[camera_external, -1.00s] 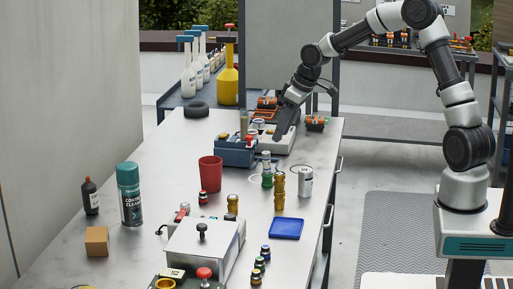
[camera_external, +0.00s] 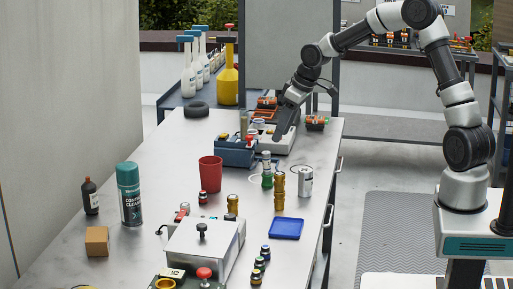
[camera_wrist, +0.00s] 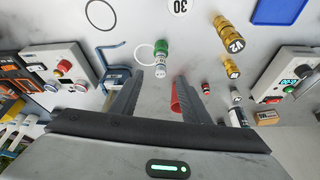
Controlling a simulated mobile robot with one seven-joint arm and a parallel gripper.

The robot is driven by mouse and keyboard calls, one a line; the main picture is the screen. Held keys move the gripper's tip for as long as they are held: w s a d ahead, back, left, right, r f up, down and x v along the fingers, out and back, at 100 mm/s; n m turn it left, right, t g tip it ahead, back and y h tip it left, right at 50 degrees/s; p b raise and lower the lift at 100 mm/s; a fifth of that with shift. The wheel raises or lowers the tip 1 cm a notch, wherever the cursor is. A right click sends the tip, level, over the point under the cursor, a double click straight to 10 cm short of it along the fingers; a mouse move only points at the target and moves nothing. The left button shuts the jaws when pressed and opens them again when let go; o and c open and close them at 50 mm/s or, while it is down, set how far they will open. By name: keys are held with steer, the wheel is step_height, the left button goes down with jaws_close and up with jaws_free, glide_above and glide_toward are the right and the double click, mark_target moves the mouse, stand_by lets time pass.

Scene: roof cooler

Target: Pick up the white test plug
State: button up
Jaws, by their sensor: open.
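A white cylinder marked 30 (camera_external: 306,182) stands upright on the bench, right of the other small plugs; it also shows at the top edge of the wrist view (camera_wrist: 179,6). A green piece (camera_external: 267,179) has a pale, white-and-grey piece (camera_external: 266,159) at its end; this pale piece also shows in the wrist view (camera_wrist: 159,68). I cannot tell for certain which is the white test plug. My gripper (camera_wrist: 157,80) is open and empty above the bench, with the pale piece just beyond its fingertips and apparently not touching.
A red cup (camera_external: 210,174) stands left of the green piece and is partly hidden behind a finger in the wrist view. Gold pieces (camera_external: 279,190) stand close by. A blue tray (camera_external: 286,228) lies in front. A blue-grey device (camera_external: 236,153) stands behind.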

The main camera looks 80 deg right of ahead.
steer(key=t, duration=0.1)
glide_toward(186, 204)
steer(key=x, duration=0.2)
steer(key=a+p+x, duration=0.1)
steer(key=x, duration=0.1)
steer(key=shift+w, duration=0.1)
steer(key=shift+d+p+x, duration=0.15)
steer(key=shift+d+x, duration=0.05)
steer(key=shift+x, duration=1.45)
steer(key=shift+d+p+x, duration=0.15)
steer(key=shift+d+x, duration=0.05)
steer(key=shift+x, duration=1.45)
steer(key=c, duration=1.1)
